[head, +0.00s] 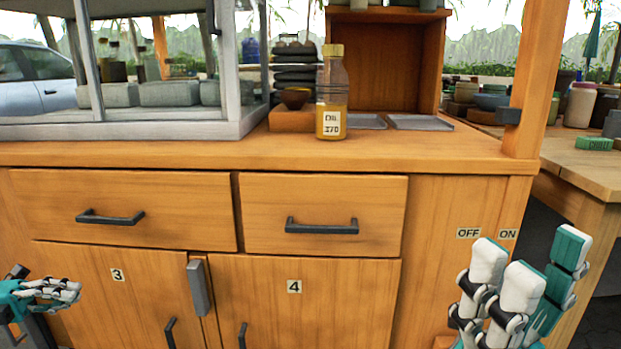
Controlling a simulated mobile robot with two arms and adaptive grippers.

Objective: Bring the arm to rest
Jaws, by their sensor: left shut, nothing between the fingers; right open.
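My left gripper (62,290) is low at the left edge, shut with nothing in it, in front of the cabinet door marked 3. My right gripper (530,265) is at the lower right, open and empty. Its fingers point up in front of the cabinet's right end, below the OFF and ON labels (487,234). Neither gripper appears to hold anything. Whether the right fingers touch the cabinet cannot be told.
A wooden cabinet (452,215) spans the view, with drawers and doors with dark handles (321,225). On its top stand an oil bottle (331,95), grey trays (420,122) and a glass-sided case (235,122). Another table (585,165) with jars stands at right.

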